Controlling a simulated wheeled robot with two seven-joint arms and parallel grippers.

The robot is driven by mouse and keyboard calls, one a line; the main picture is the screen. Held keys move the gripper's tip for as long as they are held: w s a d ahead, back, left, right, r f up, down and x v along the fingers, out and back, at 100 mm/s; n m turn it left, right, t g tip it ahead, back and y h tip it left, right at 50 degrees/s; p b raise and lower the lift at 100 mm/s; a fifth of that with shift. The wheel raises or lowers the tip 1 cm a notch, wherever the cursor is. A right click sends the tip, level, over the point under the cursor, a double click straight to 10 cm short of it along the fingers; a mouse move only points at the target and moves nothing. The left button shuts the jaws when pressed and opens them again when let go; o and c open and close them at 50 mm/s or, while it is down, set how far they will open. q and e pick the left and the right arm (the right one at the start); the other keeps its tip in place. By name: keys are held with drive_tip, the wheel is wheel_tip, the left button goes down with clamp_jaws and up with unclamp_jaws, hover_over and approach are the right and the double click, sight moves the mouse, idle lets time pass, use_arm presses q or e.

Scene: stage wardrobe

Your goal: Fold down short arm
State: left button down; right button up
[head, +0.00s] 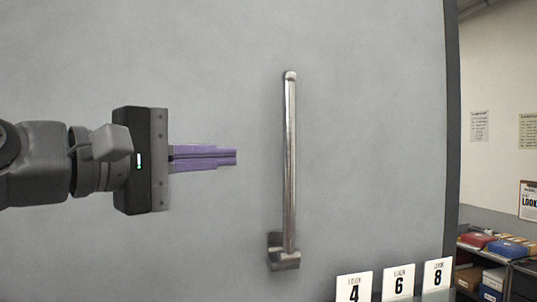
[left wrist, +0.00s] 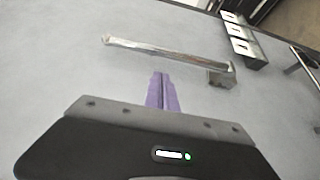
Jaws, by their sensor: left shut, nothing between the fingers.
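The short arm (head: 290,160) is a shiny metal bar on the grey panel (head: 220,50). In the head view it stands nearly upright, with its square pivot mount (head: 284,252) at the lower end and a rounded free end at the top. My left gripper (head: 236,157) has purple fingers, shut and empty, pointing right. In the head view its tips are left of the bar, near mid-height, with a gap between. In the left wrist view the bar (left wrist: 165,53) lies across beyond the fingertips (left wrist: 160,76), apart from them in the picture. My right gripper is not in view.
White number cards 4 (head: 354,287), 6 (head: 398,281) and 8 (head: 437,273) stand at the lower right. The left wrist view also shows another metal bar (left wrist: 304,64) at the right. Shelves with boxes (head: 480,240) are beyond the panel's right edge.

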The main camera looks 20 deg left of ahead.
sight(271, 155)
use_arm(q)
drive_tip(key=shift+w, duration=0.15)
drive_tip(key=p+x, duration=0.3)
drive_tip(key=x, duration=0.5)
drive_tip(key=shift+w+d+r, duration=0.1)
drive_tip(key=shift+w+d, duration=0.05)
drive_tip(key=shift+w, duration=0.2)
drive_tip(key=shift+w+d+p, duration=0.25)
drive_tip(key=shift+w+p, duration=0.1)
drive_tip(key=shift+w, duration=0.15)
